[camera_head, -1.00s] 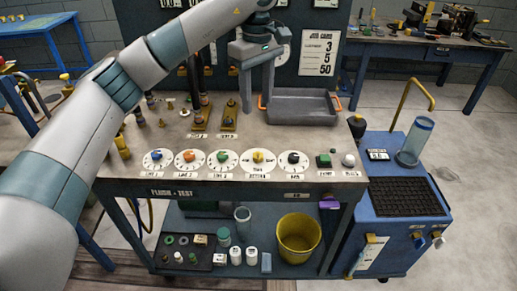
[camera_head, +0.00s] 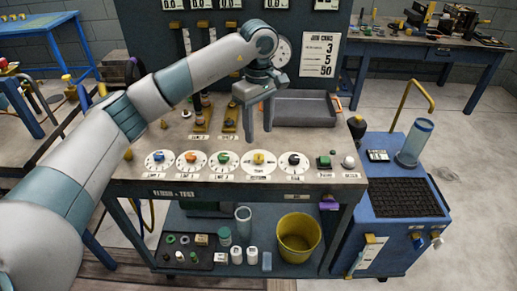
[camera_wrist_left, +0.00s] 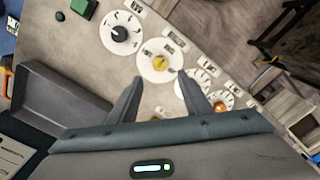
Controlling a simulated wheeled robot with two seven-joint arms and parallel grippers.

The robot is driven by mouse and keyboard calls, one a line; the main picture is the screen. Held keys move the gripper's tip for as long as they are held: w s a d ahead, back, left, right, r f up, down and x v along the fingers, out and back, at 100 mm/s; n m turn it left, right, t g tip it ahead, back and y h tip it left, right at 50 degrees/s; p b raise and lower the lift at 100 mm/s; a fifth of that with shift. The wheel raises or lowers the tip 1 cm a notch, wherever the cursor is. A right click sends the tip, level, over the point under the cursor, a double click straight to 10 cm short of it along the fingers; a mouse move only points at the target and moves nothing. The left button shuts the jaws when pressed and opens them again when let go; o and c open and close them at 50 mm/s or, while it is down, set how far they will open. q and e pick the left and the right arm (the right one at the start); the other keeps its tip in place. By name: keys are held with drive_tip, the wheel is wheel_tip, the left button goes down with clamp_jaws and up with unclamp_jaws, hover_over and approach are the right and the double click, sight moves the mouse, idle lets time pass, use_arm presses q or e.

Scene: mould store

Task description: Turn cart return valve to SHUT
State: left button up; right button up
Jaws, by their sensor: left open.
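The yellow knob (camera_head: 258,158) sits on a round white dial on the bench front, fourth from the left in a row of dials. Its label is too small to read surely; I take it as the return valve. The yellow knob also shows in the left wrist view (camera_wrist_left: 161,63), just beyond the fingertips. My left gripper (camera_head: 258,137) is open and empty, pointing down just behind and above this dial. In the left wrist view its fingers (camera_wrist_left: 161,79) stand apart on either side of the knob's line. My right gripper is out of view.
A black knob (camera_head: 293,159) is to the right of the yellow one and a green knob (camera_head: 224,158) to the left. A grey tray (camera_head: 303,108) lies behind. A green button (camera_head: 324,161) is farther right. A blue cart (camera_head: 400,230) stands beside the bench.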

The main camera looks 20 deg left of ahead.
sight(259, 156)
use_arm(q)
wheel_tip(259, 156, down, 6)
drive_tip(key=shift+p, duration=0.6)
drive_tip(key=shift+f, duration=1.5)
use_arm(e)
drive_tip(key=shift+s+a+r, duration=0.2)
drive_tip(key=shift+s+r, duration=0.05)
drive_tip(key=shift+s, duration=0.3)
use_arm(q)
drive_tip(key=c, duration=1)
